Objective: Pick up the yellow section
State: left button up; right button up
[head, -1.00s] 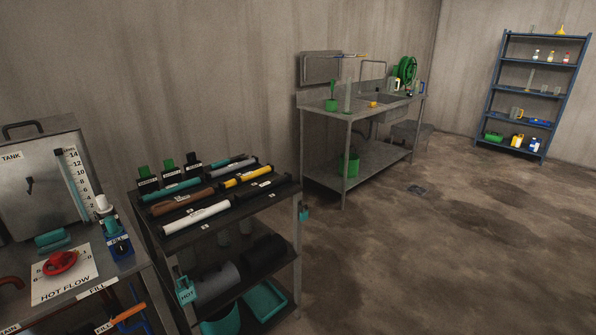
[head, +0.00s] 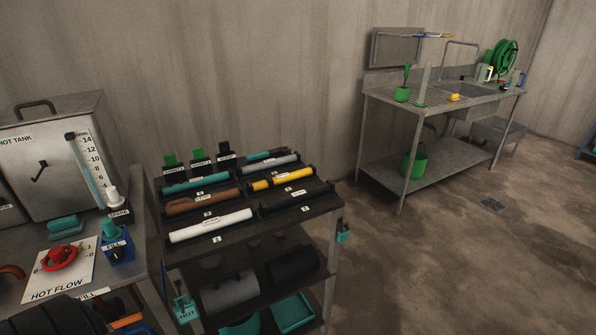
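No gripper shows in the head view. A dark ribbed part at the bottom left corner seems to be my own arm; its gripper is out of sight.
White (head: 210,226), brown (head: 203,201) and teal (head: 196,183) sections lie in the rack's left column. A bench with a hot tank (head: 70,150) stands left of the cart. A sink table (head: 385,95) stands behind right. The floor (head: 430,270) right of the cart is clear.

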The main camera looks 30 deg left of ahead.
aim_at(269, 183)
jog(key=u, duration=0.25)
jog(key=i, duration=0.75)
jog(key=u, duration=1.05)
jog(key=i, duration=0.55)
jog(key=u, duration=0.55)
